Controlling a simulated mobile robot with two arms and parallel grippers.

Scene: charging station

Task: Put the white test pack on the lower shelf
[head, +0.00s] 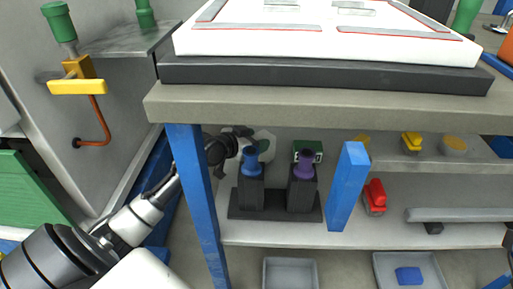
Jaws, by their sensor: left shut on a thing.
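My left arm reaches in from the left, behind the blue table leg. My left gripper (243,137) is under the worktop and shut on a pale, whitish many-sided piece (266,143), which looks like the white test pack. It is held above the lower shelf (270,233), behind the blue-topped item in a black stand. The stand hides part of it, and the fingertips show small and dark. My right gripper is not in view.
The black stand (275,216) holds blue- and purple-topped items close to the gripper. A slanted blue post (348,187) stands right of it. A red item (376,195) and a grey bar (458,215) lie farther right. The worktop edge (330,108) is overhead. Grey bins (291,273) sit below.

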